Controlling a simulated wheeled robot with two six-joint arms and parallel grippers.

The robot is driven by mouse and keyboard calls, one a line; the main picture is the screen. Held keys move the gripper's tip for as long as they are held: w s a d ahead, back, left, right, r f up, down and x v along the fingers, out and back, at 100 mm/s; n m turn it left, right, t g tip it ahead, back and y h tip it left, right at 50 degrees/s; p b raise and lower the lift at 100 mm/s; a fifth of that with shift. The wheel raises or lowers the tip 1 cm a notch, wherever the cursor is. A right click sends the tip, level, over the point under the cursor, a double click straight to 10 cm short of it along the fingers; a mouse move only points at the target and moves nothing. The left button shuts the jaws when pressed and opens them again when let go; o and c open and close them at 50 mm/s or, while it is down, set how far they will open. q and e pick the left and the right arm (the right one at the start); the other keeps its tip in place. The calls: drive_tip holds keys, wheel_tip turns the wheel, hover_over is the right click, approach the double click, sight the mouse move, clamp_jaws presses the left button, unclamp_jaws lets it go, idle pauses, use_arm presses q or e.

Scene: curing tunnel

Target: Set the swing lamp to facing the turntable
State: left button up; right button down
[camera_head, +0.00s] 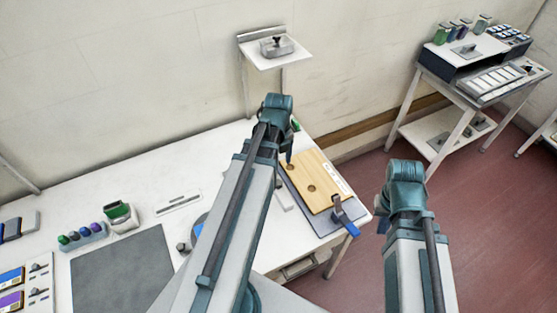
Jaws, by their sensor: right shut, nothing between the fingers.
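I cannot pick out the swing lamp for certain; my left arm covers part of the table's middle. A blue round disc, likely the turntable (198,229), shows only its left edge beside that arm. My right gripper (383,225) shows only as a small dark tip below the teal joint, off the table's right end. It is shut and empty, apart from everything on the table. My left arm reaches up over the table, and its gripper is not clearly visible.
A wooden board with holes (318,181) and a blue-handled clamp (345,216) sit at the table's right end. A dark mat (122,270), a bottle rack (82,237) and a green-topped container (118,215) are left. A wall shelf (275,54) hangs above; a side stand (462,62) stands right.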

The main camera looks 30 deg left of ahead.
use_arm(q)
wheel_tip(320, 180, up, 3)
drive_tip(key=shift+r+p, duration=0.1)
drive_tip(key=shift+p, duration=0.9)
use_arm(e)
wheel_tip(320, 180, up, 3)
drive_tip(key=shift+r, duration=0.1)
use_arm(q)
drive_tip(key=s+d+f+n+b, duration=0.2)
drive_tip(key=d+f+n+b, duration=0.2)
drive_tip(key=d+n, duration=0.3)
drive_tip(key=s+d+f+n+b, duration=0.2)
drive_tip(key=d+f+n+b, duration=0.3)
drive_tip(key=d+n, duration=0.2)
drive_tip(key=s+d+f+n+y+b, duration=0.1)
drive_tip(key=s+d+f+n+b, duration=0.1)
drive_tip(key=d+f+n+b, duration=0.2)
drive_tip(key=d+n, duration=0.3)
drive_tip(key=d, duration=0.2)
drive_tip(key=shift+s+d+f+b, duration=0.25)
drive_tip(key=shift+d+f+b, duration=0.05)
drive_tip(key=shift+f+b, duration=0.05)
use_arm(e)
wheel_tip(320, 180, down, 14)
drive_tip(key=shift+r, duration=0.1)
